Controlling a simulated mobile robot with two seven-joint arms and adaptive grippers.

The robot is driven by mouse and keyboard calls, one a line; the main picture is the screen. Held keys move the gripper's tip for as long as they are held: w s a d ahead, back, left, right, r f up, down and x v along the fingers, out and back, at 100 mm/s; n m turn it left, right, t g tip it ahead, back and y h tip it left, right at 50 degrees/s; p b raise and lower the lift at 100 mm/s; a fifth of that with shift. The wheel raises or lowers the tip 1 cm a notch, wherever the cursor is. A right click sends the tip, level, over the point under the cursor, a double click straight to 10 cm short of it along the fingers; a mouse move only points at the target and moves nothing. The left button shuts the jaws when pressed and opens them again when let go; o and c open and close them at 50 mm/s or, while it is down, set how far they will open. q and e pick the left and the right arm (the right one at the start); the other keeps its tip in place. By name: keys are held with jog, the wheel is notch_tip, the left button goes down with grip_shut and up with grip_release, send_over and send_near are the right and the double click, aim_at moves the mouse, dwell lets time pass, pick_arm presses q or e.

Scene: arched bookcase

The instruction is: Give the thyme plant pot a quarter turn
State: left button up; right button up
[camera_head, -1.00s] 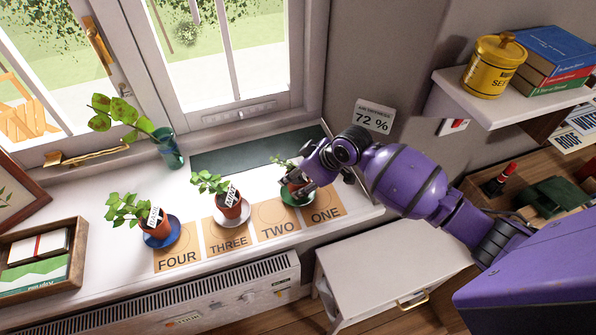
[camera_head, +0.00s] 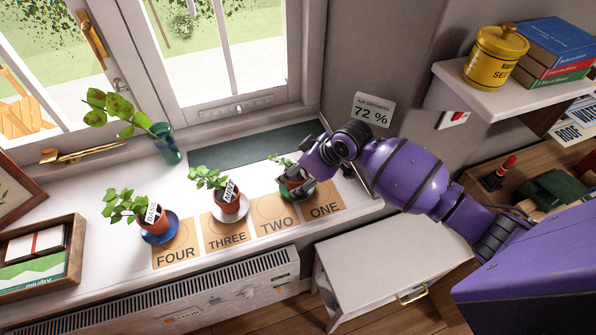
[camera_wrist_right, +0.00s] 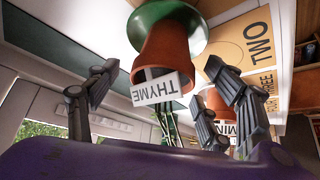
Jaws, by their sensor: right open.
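The thyme pot is a terracotta pot (camera_wrist_right: 166,50) with a white THYME label (camera_wrist_right: 161,87), upside down in the right wrist view. It stands on a green saucer (camera_wrist_right: 168,22). In the head view its leaves (camera_head: 281,160) show beside my right gripper (camera_head: 294,186), which hides most of the pot. In the wrist view the two fingers of my right gripper (camera_wrist_right: 161,68) are apart, one on each side of the pot, with visible gaps. The gripper is open. My left gripper is not in view.
The middle potted plant (camera_head: 229,206) and the left potted plant (camera_head: 156,224) stand on saucers to the left. Cards marked ONE (camera_head: 325,208) to FOUR line the sill's front. A glass with a cutting (camera_head: 166,146) stands near the window. A low white cabinet (camera_head: 390,262) stands below right.

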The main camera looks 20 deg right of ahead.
jog(key=v, duration=1.2)
jog(key=s+a+f+m+t+p, duration=0.15)
jog(key=s+f+m, duration=0.25)
jog(key=s+f, duration=0.75)
pick_arm(q)
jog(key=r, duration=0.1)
jog(key=p, duration=0.1)
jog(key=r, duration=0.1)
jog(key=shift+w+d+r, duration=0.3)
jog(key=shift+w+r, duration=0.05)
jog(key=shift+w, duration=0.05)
pick_arm(e)
jog(key=s+f+m+t+h, duration=0.1)
jog(key=s+f, duration=0.3)
jog(key=s, duration=0.5)
jog(key=s+f+m+t+h, duration=0.1)
jog(key=s+f+m+h, duration=0.1)
jog(key=s, duration=0.7)
notch_tip(320, 180, down, 2)
jog(key=shift+s+f+m+h, duration=0.25)
jog(key=shift+m+h, duration=0.15)
jog(key=shift+h, duration=0.1)
